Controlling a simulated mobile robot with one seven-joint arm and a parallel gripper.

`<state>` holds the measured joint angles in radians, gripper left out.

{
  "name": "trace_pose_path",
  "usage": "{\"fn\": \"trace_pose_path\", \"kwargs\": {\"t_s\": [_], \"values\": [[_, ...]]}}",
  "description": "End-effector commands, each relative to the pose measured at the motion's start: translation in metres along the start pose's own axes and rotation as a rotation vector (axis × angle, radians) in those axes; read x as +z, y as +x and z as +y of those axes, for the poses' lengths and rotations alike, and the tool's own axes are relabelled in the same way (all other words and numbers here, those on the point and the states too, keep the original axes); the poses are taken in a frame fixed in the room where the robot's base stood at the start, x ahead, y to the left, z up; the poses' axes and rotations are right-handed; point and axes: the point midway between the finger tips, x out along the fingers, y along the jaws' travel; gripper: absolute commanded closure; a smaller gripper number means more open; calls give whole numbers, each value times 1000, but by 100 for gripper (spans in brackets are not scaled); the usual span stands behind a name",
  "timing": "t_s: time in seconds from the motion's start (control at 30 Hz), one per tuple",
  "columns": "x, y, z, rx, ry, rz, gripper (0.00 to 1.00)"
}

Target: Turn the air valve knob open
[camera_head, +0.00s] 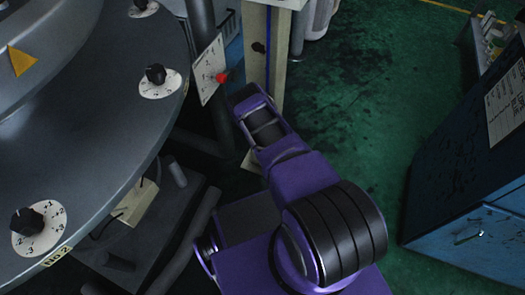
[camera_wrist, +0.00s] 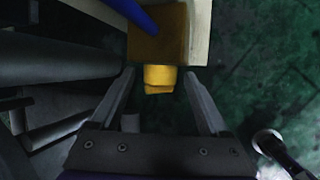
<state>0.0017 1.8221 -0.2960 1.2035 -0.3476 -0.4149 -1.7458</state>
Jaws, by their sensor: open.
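A yellow knob (camera_wrist: 160,79) sticks out from the end of a brownish-yellow block (camera_wrist: 158,47) in the wrist view; it looks like the air valve knob. A blue hose or tube (camera_wrist: 135,14) runs to the top of this block. My gripper (camera_wrist: 159,84) is open, with one finger on each side of the knob and visible gaps between. I cannot tell how far the fingertips reach along it. In the head view my purple arm points up toward the cream post (camera_head: 282,60), and the knob and my fingertips are hidden there.
A large grey round machine (camera_head: 110,110) with black dial knobs fills the left. A white scale plate (camera_head: 209,70) with a red knob (camera_head: 221,77) stands close left of my wrist. A blue cabinet (camera_head: 470,170) is at right. Green floor between is free.

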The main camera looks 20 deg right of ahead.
Motion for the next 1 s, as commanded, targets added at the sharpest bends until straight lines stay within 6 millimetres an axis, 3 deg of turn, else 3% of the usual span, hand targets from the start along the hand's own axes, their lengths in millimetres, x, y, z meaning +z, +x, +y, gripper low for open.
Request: {"fn": "trace_pose_path", "kwargs": {"t_s": [0.1,0.53,1.0], "values": [[0,0,0,0,0,0,21],[0,0,0,-1,0,0,98],[0,0,-4,93,44,4,100]]}}
